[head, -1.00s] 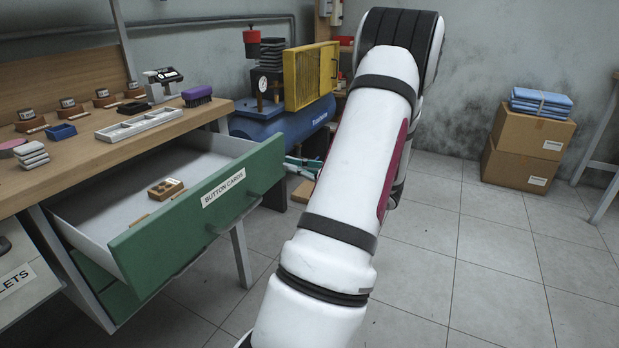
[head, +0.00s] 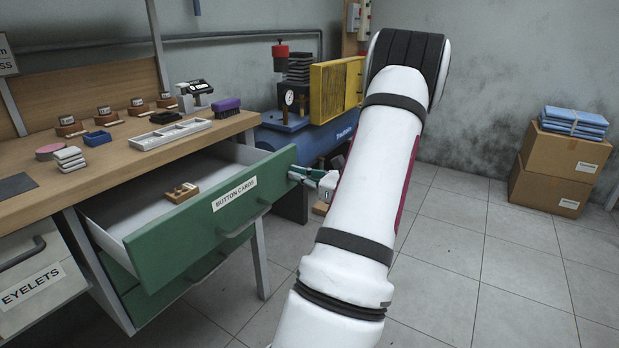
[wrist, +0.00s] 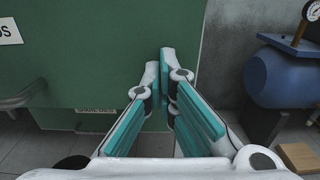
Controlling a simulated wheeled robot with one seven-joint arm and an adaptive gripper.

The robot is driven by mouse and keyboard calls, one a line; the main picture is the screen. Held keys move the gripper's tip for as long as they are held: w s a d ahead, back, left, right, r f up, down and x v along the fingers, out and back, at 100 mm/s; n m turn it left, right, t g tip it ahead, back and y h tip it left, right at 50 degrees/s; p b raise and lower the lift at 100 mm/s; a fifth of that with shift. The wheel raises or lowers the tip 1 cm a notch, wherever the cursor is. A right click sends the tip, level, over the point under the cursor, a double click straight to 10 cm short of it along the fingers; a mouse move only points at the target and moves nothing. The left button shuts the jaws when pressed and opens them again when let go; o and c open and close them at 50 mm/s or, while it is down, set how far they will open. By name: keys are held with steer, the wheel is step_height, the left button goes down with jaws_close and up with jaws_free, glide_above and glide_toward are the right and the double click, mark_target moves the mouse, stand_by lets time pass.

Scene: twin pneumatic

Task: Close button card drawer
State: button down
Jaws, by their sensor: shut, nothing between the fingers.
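The button card drawer (head: 183,237) is pulled out from the workbench, with a green front and a "BUTTON CARDS" label. A small wooden block with holes (head: 182,193) lies inside it. My gripper (head: 297,174) is at the right end of the drawer front, partly hidden by my arm. In the wrist view my gripper (wrist: 164,65) has its teal-padded fingers together, with the tips at the green drawer front (wrist: 125,50). I cannot tell whether they touch it. The drawer's handle (wrist: 22,97) is left of the fingers.
The workbench top (head: 30,195) holds a tray (head: 171,134), a purple brush (head: 222,107) and several small items. An "EYELETS" drawer (head: 35,290) is at left. A blue compressor (head: 310,140) stands behind. Boxes (head: 560,165) are at right. The floor between is clear.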

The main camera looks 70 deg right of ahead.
steer(key=p, duration=0.1)
glide_toward(242, 158)
steer(key=w, duration=0.2)
steer(key=w+r, duration=0.1)
steer(key=w, duration=0.1)
steer(key=w+a, duration=0.1)
steer(key=w, duration=0.1)
steer(key=shift+w+r, duration=0.1)
steer(key=shift+r, duration=0.15)
steer(key=shift+w+d, duration=0.1)
steer(key=shift+w, duration=0.5)
steer(key=shift+w+r, duration=0.1)
steer(key=shift+r, duration=0.05)
